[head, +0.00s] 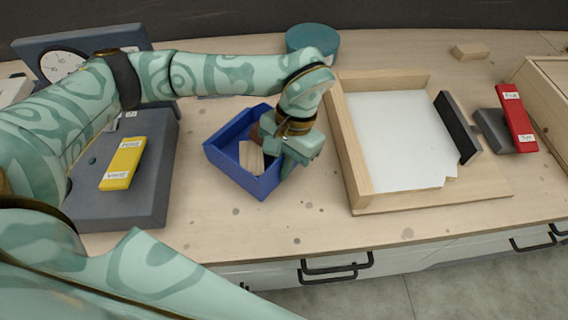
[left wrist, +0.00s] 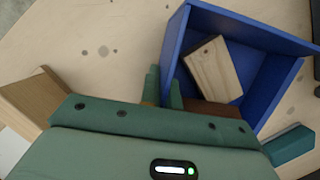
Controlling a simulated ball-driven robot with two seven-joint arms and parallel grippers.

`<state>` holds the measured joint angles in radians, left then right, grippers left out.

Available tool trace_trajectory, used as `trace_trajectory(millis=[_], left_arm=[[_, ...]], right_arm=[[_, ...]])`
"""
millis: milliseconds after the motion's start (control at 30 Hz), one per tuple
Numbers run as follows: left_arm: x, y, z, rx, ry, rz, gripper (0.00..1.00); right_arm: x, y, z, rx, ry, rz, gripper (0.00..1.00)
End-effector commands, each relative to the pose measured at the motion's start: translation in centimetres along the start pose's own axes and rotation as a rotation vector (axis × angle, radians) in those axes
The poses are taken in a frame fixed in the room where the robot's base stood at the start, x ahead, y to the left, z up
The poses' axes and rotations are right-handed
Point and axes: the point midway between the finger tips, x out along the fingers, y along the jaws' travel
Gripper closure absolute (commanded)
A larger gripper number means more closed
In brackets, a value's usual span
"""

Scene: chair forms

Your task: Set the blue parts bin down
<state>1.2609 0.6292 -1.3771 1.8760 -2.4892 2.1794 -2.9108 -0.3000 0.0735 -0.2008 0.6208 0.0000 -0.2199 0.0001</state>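The blue parts bin (head: 228,140) is an open box left of the middle of the worktop in the head view. It holds a pale wooden block (head: 251,156) and a reddish-brown piece, mostly hidden by my gripper. My left gripper (head: 289,166) is at the bin's right side. In the left wrist view its fingers (left wrist: 163,88) straddle one wall of the bin (left wrist: 262,32), one inside and one outside, and appear closed on it. The wooden block (left wrist: 214,68) also shows there. Whether the bin's underside touches the worktop cannot be told. My right gripper is not in view.
A wooden-framed tray (head: 352,160) with a white floor stands right of the bin. A dark grey box with a yellow label block (head: 123,163) is at left. A teal round container (head: 313,40) stands behind. Bare worktop (head: 270,220) lies in front of the bin.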

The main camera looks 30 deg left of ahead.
Motion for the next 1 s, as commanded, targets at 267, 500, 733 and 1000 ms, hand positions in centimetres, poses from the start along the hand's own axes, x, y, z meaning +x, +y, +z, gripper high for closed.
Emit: trace_trajectory(millis=[267, 500, 733, 1000], left_arm=[[0.0, 0.0, -0.1, 0.001, 0.003, -0.001, 1.00], [0.1, 0.0, -0.1, 0.001, 0.002, 0.000, 0.75], [-0.5, 0.0, 0.0, 0.000, 0.003, -0.001, 0.75], [-6.4, 0.0, 0.1, 0.000, 0.009, -0.003, 0.75]], right_arm=[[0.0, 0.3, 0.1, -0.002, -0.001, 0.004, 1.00], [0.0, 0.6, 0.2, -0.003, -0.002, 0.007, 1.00], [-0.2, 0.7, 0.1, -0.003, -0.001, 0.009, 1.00], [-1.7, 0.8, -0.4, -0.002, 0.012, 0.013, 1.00]])
